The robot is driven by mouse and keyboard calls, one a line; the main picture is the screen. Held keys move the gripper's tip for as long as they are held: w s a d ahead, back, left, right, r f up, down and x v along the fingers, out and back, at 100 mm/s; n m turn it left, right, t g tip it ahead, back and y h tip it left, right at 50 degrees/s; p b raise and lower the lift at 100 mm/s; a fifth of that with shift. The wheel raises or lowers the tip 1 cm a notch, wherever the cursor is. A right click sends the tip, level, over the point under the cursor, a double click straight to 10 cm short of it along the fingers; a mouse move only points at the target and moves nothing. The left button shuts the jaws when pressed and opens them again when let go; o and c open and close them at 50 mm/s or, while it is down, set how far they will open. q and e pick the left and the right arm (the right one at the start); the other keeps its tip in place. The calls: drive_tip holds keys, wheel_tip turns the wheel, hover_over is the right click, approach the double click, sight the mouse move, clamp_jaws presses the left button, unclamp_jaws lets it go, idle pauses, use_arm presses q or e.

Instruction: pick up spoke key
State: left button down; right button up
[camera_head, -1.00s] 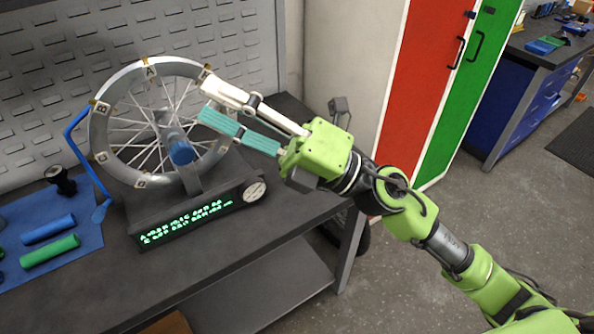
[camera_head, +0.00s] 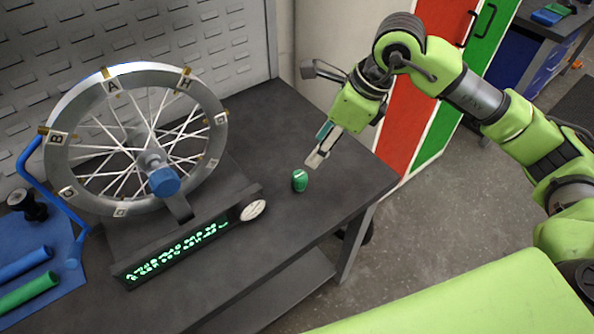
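A small green rounded piece (camera_head: 299,180), which looks like the spoke key, stands on the dark workbench (camera_head: 270,130) to the right of the wheel stand. My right gripper (camera_head: 314,158) points down toward it from the upper right, with its tips close to it in the picture. I cannot tell how far above it they are. The pale finger and the teal finger overlap in this view, so the gap between them is hidden. My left gripper is not in view.
A spoked wheel (camera_head: 58,180) with lettered tags stands in a truing stand with a lit green display (camera_head: 178,252) and round dial (camera_head: 253,210). A blue mat (camera_head: 75,277) with blue and green handles lies at the left. Bare bench surrounds the green piece.

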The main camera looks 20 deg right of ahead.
drive_tip(key=p, duration=0.1)
hover_over(301, 175)
drive_tip(key=d, duration=0.2)
drive_tip(key=f, duration=0.3)
drive_tip(key=s+f, duration=0.1)
drive_tip(key=f, duration=0.1)
drive_tip(key=shift+a+f, duration=0.25)
drive_tip(key=shift+f, duration=0.05)
drive_tip(key=shift+w+f, duration=0.2)
drive_tip(key=shift+f, duration=0.1)
drive_tip(key=shift+s+p+x, duration=0.25)
drive_tip(key=shift+p+x, duration=0.6)
drive_tip(key=shift+x, duration=1.55)
drive_tip(key=shift+w+f, duration=0.1)
drive_tip(key=shift+f, duration=0.2)
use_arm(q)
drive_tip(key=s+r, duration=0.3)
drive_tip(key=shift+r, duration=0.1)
use_arm(e)
drive_tip(key=c, duration=1.2)
